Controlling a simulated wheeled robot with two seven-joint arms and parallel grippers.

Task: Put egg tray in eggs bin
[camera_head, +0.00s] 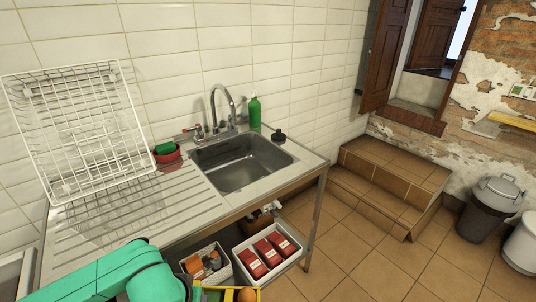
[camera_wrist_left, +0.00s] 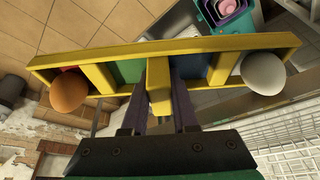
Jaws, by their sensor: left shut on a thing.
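The yellow egg tray (camera_wrist_left: 215,44) spans the left wrist view, with an orange egg (camera_wrist_left: 69,90) at its left end and a white egg (camera_wrist_left: 263,72) at its right end. Green and blue compartment parts show between them. My left gripper (camera_wrist_left: 160,88) is shut on the tray's middle divider. In the head view, part of the tray (camera_head: 212,293) shows at the bottom edge beside my green left arm; the fingers are hidden there. I cannot tell which container is the eggs bin. My right gripper is not in view.
Under the sink counter stand a white crate (camera_head: 295,240) with red packs and a smaller crate (camera_head: 190,254) with orange items. A white wire rack (camera_head: 90,140) leans on the left counter. Tiled steps (camera_head: 365,190) and grey bins (camera_head: 483,212) are at right. Floor between is clear.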

